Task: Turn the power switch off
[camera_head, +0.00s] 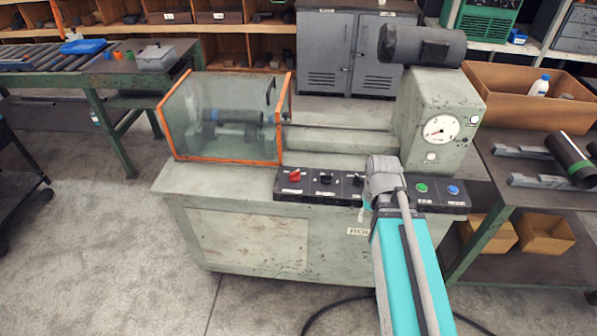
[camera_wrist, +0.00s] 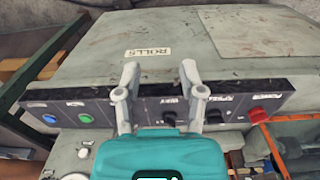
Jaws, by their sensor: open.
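The power switch is a red knob (camera_head: 295,176) at the left end of the machine's black control panel (camera_head: 310,193). In the wrist view, the red knob (camera_wrist: 259,115) is at the right end of the panel, beside an upside-down POWER label. Its exact turn position is too small to read. In the head view, my arm hides most of the gripper.
Two black knobs (camera_head: 326,179) (camera_head: 358,181) lie between the red knob and my arm. Green (camera_head: 421,188) and blue (camera_head: 453,190) buttons are to the right. An orange-framed clear guard (camera_head: 225,117) stands behind the panel's left end. A dial gauge (camera_head: 441,129) is on the right housing.

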